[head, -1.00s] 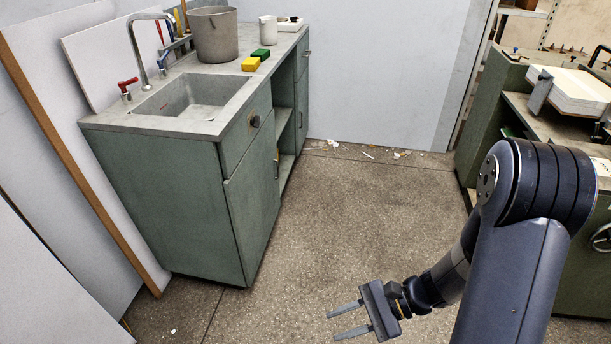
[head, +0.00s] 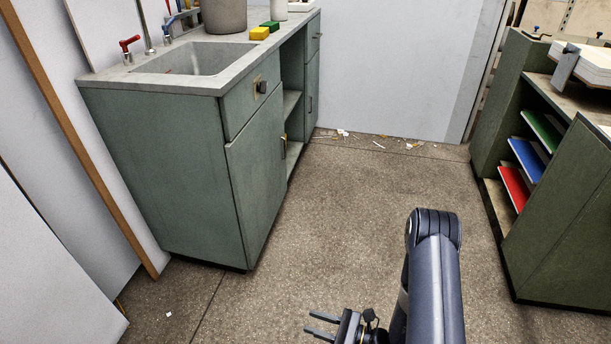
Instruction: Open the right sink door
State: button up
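The green sink cabinet (head: 155,170) stands on the left, with its front facing right. Its near door (head: 255,180) is shut below a drawer (head: 253,97), with a handle at its far edge. An open shelf bay (head: 292,110) separates it from the far door (head: 312,92). This far door, on the right when facing the front, looks shut and has a dark vertical handle (head: 310,104). My gripper (head: 308,322) is open and empty over the floor at the bottom, well apart from both doors.
The floor (head: 350,210) before the cabinet is clear. Scraps (head: 343,133) lie by the back wall. A green bench (head: 560,220) with colored shelf boards stands on the right. A leaning board with a wooden edge (head: 75,140) is left of the cabinet.

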aim_at(311, 67)
jog(key=i, duration=3.1)
jog(key=i+j+z, duration=0.15)
jog(key=i, duration=1)
